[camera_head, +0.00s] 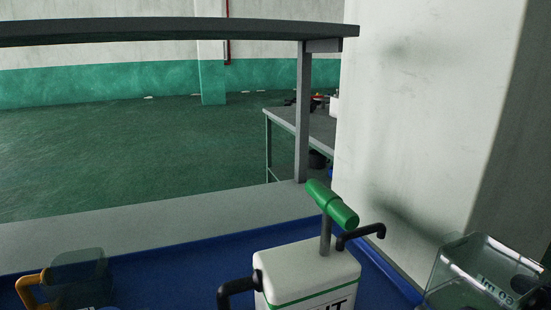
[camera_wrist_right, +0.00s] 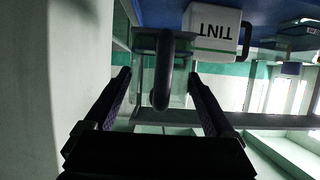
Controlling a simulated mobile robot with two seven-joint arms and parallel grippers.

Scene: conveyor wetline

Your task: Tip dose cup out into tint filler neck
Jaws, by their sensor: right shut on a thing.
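A clear dose cup (camera_head: 478,272) with an upside-down "60 ml" mark is at the lower right of the head view, tilted, right of the tint container. In the right wrist view its dark handle (camera_wrist_right: 161,85) stands between the fingers of my right gripper (camera_wrist_right: 160,82), which is shut on it. The clear cup body (camera_wrist_right: 145,45) is behind the handle. The white TINT container (camera_head: 305,272) has a grey post (camera_head: 325,238) topped by a green crossbar (camera_head: 331,204). It also shows in the wrist view (camera_wrist_right: 212,28). I cannot make out an open filler neck. My left gripper is not in view.
A second clear cup (camera_head: 80,275) with an orange handle (camera_head: 28,288) is at the lower left. Black bent handles (camera_head: 362,234) stick out from the container. A blue surface (camera_head: 205,258) lies below, with a white wall (camera_head: 410,120) at right and a grey beam (camera_head: 180,30) overhead.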

